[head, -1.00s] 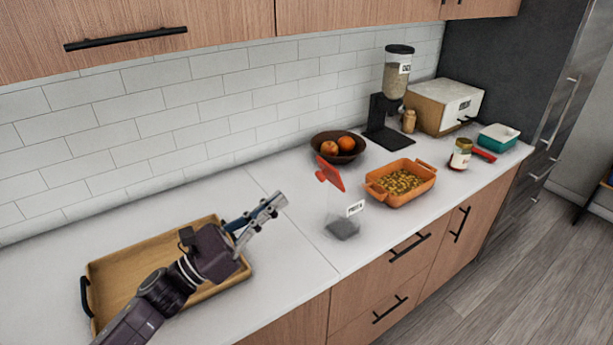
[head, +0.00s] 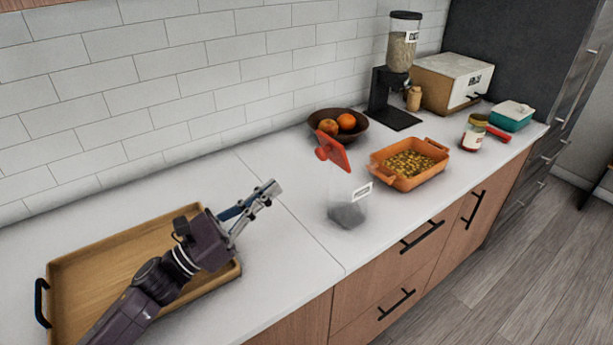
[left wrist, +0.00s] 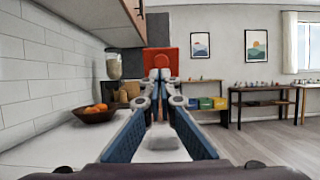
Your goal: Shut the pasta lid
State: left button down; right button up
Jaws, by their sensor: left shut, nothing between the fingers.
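The pasta container (head: 347,200) is clear, with a white label and dark contents at its bottom. It stands on the counter near the front edge. Its red lid (head: 333,151) is tilted up and open at the top. My left gripper (head: 272,190) is shut and empty, over the counter to the left of the container and apart from it. In the left wrist view the red lid (left wrist: 166,60) shows straight ahead beyond the fingertips (left wrist: 160,78). The fingers partly hide the container there. My right gripper is not in view.
A wooden tray (head: 75,290) lies under my left arm. An orange baking dish (head: 410,181) stands right of the container, and a fruit bowl (head: 338,136) behind it. A dispenser (head: 390,110), jar (head: 473,134) and teal box (head: 511,122) stand farther right. Counter between gripper and container is clear.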

aim_at(318, 155)
pick_arm(q)
jog(key=p+x, duration=0.1)
jog(key=x, duration=0.2)
jog(key=p+x, duration=0.1)
jog(key=x, duration=0.2)
jog(key=p+x, duration=0.1)
jog(key=x, duration=0.1)
jog(key=shift+w+d+f+p, duration=0.25)
jog(key=shift+w+d+p, duration=0.1)
jog(key=shift+d, duration=0.05)
jog(key=shift+w+d, duration=0.25)
jog(key=shift+d, duration=0.15)
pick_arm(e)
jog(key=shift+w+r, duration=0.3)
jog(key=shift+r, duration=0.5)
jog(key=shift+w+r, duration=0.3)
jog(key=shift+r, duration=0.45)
pick_arm(q)
jog(key=shift+r, duration=0.1)
jog(key=shift+r+g+y+p, duration=0.3)
jog(key=shift+y+p, duration=0.1)
jog(key=shift+p, duration=0.2)
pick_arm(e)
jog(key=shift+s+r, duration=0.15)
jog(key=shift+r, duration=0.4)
